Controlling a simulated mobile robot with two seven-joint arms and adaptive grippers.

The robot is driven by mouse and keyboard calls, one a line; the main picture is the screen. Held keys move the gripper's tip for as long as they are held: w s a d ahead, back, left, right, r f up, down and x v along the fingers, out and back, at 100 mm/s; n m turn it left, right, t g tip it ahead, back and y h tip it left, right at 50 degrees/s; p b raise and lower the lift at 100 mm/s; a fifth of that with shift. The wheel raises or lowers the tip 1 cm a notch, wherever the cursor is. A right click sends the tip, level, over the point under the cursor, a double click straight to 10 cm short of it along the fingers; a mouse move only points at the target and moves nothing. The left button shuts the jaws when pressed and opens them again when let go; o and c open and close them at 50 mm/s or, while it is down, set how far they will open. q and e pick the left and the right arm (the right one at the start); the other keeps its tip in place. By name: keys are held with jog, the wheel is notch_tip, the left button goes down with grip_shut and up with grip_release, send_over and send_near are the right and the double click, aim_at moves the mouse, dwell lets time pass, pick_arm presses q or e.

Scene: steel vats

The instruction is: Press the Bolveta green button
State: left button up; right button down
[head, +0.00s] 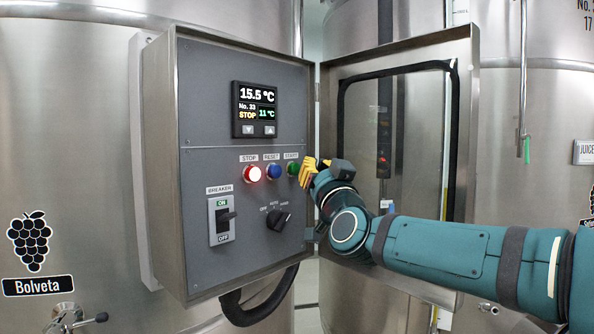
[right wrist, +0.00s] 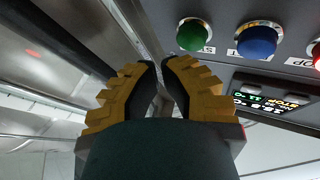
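The green button (head: 292,169), under the label START, is the rightmost of three round buttons on the grey panel of the control box (head: 225,160). The box stands before the vat marked Bolveta (head: 38,285). My right gripper (head: 308,170) is just right of the green button in the head view, with its yellow fingers pointing toward the panel. In the right wrist view, the fingertips (right wrist: 161,62) are close together with a narrow gap and nothing held. The green button (right wrist: 192,36) shows there above and right of the tips, apparently apart from them. My left gripper is not in view.
Left of the green button are a blue RESET button (head: 273,171) and a lit red STOP button (head: 252,174). A display (head: 255,110) reads STOP. Below are a breaker switch (head: 222,220) and a rotary knob (head: 279,220). The box's windowed door (head: 465,130) stands open behind my right arm.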

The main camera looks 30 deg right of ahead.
jog(key=shift+w, duration=0.1)
dwell(0.6)
jog(key=shift+w+a, duration=0.15)
jog(key=shift+w, duration=0.2)
jog(key=shift+w+a, duration=0.15)
jog(key=shift+w, duration=0.2)
dwell(0.9)
jog(key=shift+s+b, duration=0.1)
jog(key=shift+b, duration=0.2)
jog(key=shift+s+d+b, duration=0.25)
jog(key=shift+s+b, duration=0.05)
jog(key=shift+s, duration=0.35)
jog(key=shift+s+d+b, duration=0.25)
jog(key=shift+s, duration=0.55)
jog(key=shift+s+d+b, duration=0.2)
jog(key=shift+s+d, duration=0.1)
jog(key=shift+s, duration=0.5)
jog(key=shift+s+d+b, duration=0.25)
jog(key=shift+s, duration=0.55)
